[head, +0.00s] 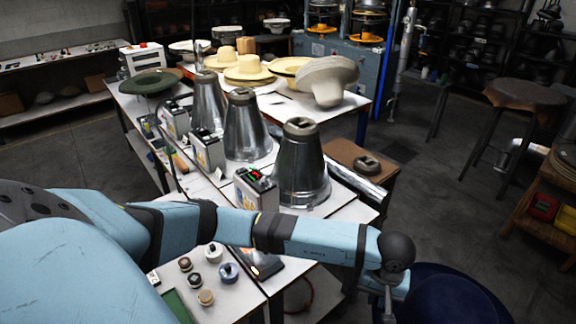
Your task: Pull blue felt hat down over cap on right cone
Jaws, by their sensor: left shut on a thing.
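The blue felt hat (462,296) is at the bottom right, dark navy and partly cut off by the frame edge. My left gripper (388,308) reaches in from the left and is shut on the hat's left side; its fingertips are partly cut off. The right cone (299,168) is the nearest of three metal cones, standing upright on the table behind my left forearm. A dark grey-brown cap (300,127) sits on its top. The hat is apart from this cone, to its right and nearer to me. My right gripper is not in view.
Two more cones (244,130) (208,105) stand farther back, with control boxes (257,187) beside them. Pale hats (250,70) and a grey hat (328,78) lie at the back. Small knobs and jars (228,273) are at the front. A stool (524,95) stands right.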

